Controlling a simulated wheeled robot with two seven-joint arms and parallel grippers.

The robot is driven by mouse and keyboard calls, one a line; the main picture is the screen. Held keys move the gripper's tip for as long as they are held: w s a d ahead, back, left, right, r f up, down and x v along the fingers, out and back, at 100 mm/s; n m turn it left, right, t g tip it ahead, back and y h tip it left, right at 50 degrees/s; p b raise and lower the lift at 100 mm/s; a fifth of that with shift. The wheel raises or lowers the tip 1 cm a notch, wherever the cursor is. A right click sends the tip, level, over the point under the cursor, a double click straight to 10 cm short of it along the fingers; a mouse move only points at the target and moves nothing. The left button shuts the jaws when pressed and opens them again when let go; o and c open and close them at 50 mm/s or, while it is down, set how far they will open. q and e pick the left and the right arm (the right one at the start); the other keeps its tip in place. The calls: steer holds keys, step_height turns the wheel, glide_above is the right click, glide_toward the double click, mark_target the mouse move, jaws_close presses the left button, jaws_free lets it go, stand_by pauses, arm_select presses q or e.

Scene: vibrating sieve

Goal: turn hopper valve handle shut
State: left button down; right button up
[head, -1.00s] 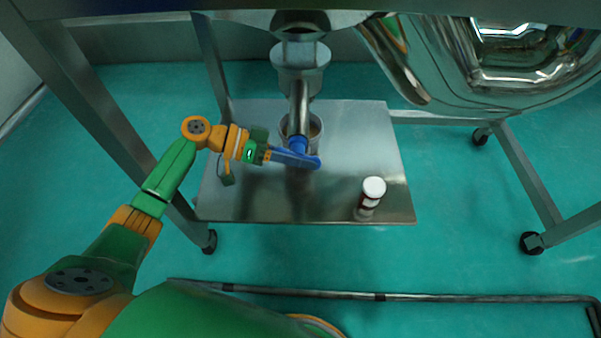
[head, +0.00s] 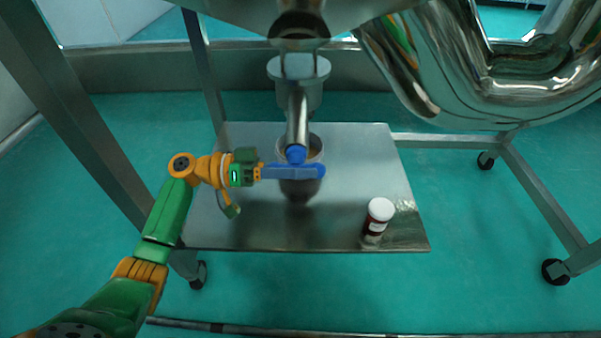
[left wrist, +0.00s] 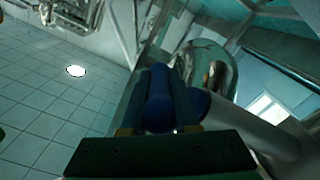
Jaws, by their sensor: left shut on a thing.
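The blue hopper valve handle (head: 308,172) sits at the lower end of the steel outlet pipe (head: 298,115). In the head view it lies roughly level, crosswise under the pipe. My left gripper (head: 266,173) reaches in from the left and is shut on the handle. In the left wrist view the blue handle (left wrist: 158,100) is between the two dark fingers of the left gripper (left wrist: 160,95). The round container (head: 303,190) stands under the outlet, partly hidden by the handle. My right gripper is not in view.
A steel shelf (head: 230,225) carries the container and a white-capped bottle (head: 378,218) to its right. Frame legs (head: 540,195) stand on both sides, and a large polished steel vessel (head: 480,75) hangs at the upper right. The shelf's front right is otherwise clear.

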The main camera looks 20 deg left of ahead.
arm_select(q)
steer(key=shift+r, duration=0.15)
steer(key=c, duration=0.7)
jaws_free()
steer(key=v, duration=0.6)
steer(key=shift+w, duration=0.1)
steer(key=shift+s+a, duration=0.2)
steer(key=shift+a, duration=0.3)
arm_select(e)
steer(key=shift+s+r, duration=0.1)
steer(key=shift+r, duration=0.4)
